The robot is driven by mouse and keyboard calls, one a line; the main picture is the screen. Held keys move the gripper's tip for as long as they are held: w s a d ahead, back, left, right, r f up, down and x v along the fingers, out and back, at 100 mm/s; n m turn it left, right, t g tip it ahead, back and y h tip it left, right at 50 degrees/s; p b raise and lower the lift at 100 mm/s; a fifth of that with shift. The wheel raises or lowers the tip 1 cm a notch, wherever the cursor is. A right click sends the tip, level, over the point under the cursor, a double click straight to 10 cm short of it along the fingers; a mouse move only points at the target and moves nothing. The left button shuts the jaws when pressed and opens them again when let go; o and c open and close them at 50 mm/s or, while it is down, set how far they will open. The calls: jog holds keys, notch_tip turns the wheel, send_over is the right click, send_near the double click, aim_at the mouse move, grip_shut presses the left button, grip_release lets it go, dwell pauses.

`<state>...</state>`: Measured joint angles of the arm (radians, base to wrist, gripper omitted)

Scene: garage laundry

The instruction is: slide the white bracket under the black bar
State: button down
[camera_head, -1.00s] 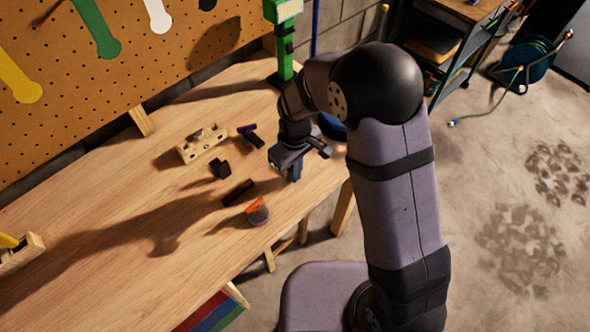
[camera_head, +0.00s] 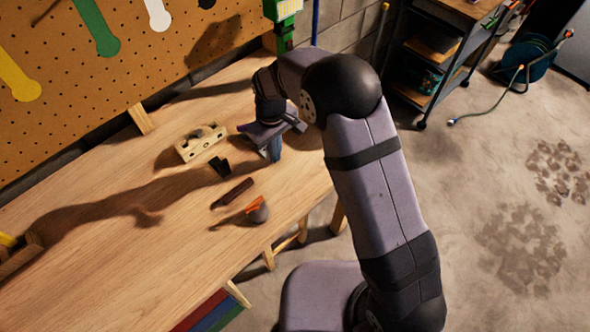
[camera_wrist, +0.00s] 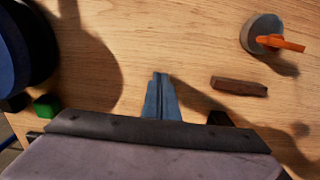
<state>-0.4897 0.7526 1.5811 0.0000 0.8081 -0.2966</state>
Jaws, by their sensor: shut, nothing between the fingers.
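No piece in view is clearly a white bracket. The palest piece on the bench is a cream block with holes (camera_head: 201,143), left of my gripper. A slim dark brown bar (camera_head: 231,193) lies flat nearer the front edge; it also shows in the wrist view (camera_wrist: 239,87), right of my fingertips. A small black piece (camera_head: 219,166) stands between block and bar. I cannot tell which piece is the black bar. My gripper (camera_head: 275,152) is shut and empty, pointing down over the bench, apart from the brown bar. In the wrist view its blue-grey fingers (camera_wrist: 160,80) are together.
A grey round piece with an orange part (camera_head: 258,210) sits near the front edge. A green post (camera_head: 284,25) stands at the back. In the wrist view a green block (camera_wrist: 47,105) and a large dark blue round object (camera_wrist: 25,45) are at left. The left bench is mostly clear.

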dwell(0.4)
jog(key=shift+s+d+r, duration=0.1)
jog(key=shift+s+d, duration=1.1)
jog(key=shift+d, duration=0.05)
jog(key=shift+s+d+r, duration=0.15)
jog(key=shift+r, duration=0.05)
notch_tip(320, 180, up, 10)
jog(key=b, duration=0.2)
jog(key=shift+f+b, duration=0.25)
jog(key=shift+b, duration=0.1)
